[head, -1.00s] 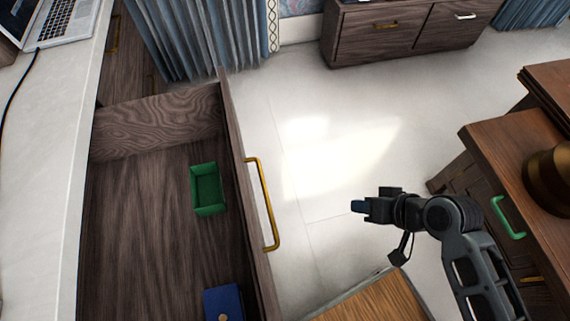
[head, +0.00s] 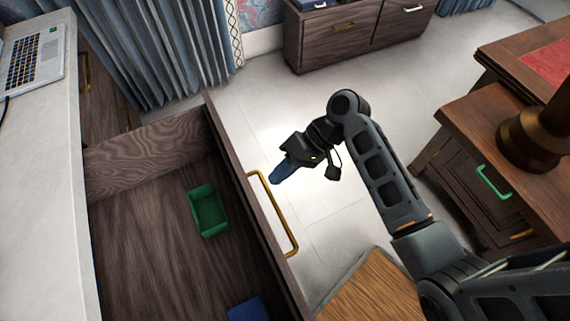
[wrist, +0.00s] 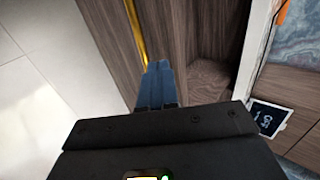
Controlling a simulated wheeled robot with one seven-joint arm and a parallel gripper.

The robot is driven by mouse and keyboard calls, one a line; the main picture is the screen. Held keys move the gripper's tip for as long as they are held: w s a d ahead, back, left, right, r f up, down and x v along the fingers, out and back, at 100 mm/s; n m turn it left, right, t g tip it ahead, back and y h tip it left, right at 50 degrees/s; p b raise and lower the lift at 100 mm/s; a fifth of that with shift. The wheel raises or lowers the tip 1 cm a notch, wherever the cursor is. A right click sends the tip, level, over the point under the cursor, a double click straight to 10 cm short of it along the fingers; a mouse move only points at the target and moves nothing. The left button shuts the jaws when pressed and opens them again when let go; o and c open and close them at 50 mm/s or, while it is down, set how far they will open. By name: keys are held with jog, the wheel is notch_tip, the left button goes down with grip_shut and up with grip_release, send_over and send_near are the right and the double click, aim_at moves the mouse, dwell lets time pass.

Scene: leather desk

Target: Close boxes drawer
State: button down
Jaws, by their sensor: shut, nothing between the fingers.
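The open drawer (head: 150,235) is dark wood and stands pulled out from under the pale countertop at the left of the head view. Its front panel carries a brass handle (head: 277,215). A green box (head: 208,210) and a blue box (head: 248,310), partly cut off by the frame edge, lie inside. My gripper (head: 277,176) is shut and empty, its blue fingertips just outside the drawer front, close to the handle's far end. In the wrist view the blue fingers (wrist: 156,85) point toward the wooden front beside the brass handle (wrist: 136,32). I cannot tell whether they touch.
A wooden cabinet (head: 335,38) stands at the back by blue curtains (head: 160,50). At right is a dark wood desk (head: 500,125) with a green handle. A wooden surface (head: 372,290) lies at bottom centre. Pale floor between is clear.

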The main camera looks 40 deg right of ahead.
aim_at(266, 187)
jog(key=shift+x, duration=2.6)
jog(key=w+a, duration=0.3)
jog(key=a, duration=0.8)
jog(key=w+a, duration=0.4)
jog(key=a, duration=0.7)
jog(key=w+a+b, duration=0.1)
jog(key=w+a, duration=0.3)
jog(key=a, duration=0.8)
